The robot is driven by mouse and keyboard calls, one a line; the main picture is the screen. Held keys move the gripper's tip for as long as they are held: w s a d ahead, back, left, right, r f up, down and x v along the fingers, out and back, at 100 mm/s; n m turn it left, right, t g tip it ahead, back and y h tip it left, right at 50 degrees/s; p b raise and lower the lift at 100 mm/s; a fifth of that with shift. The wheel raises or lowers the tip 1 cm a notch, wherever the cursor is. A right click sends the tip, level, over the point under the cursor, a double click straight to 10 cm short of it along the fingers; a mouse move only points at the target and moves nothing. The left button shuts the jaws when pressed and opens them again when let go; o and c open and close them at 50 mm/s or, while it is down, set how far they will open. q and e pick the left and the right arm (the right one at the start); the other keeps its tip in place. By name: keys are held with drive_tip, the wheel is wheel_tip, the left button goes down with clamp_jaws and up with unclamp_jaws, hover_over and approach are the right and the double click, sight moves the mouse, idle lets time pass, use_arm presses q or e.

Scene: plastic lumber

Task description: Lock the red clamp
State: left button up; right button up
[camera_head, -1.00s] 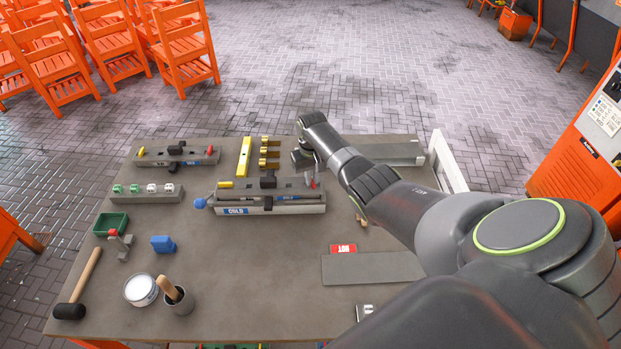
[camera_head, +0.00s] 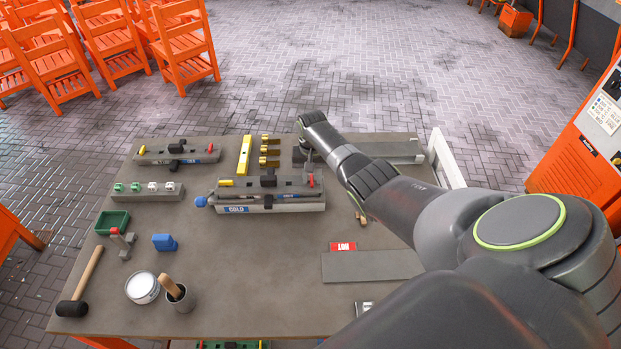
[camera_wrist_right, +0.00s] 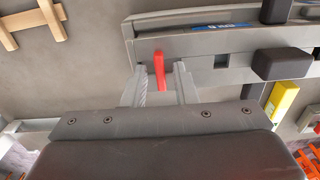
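The red clamp (camera_head: 311,180) is a small lever at the right end of the grey mould marked COLD (camera_head: 285,206). In the right wrist view the red clamp (camera_wrist_right: 159,70) points toward my right gripper (camera_wrist_right: 160,80). Its two grey fingers stand on either side of the lever, with a gap visible on both sides, so the gripper is open and not closed on it. In the head view my right gripper (camera_head: 308,160) is at the mould's right end, and its fingers are mostly hidden by the wrist. A yellow clamp (camera_head: 226,183) is at the mould's left end. My left gripper is not in view.
A second mould (camera_head: 178,153) with yellow and red clamps lies at the back left. A yellow bar (camera_head: 244,155) and brass pieces (camera_head: 270,152) lie behind the COLD mould. The table's front middle is clear.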

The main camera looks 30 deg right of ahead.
drive_tip(key=shift+o, duration=1)
drive_tip(key=shift+r, duration=3.55)
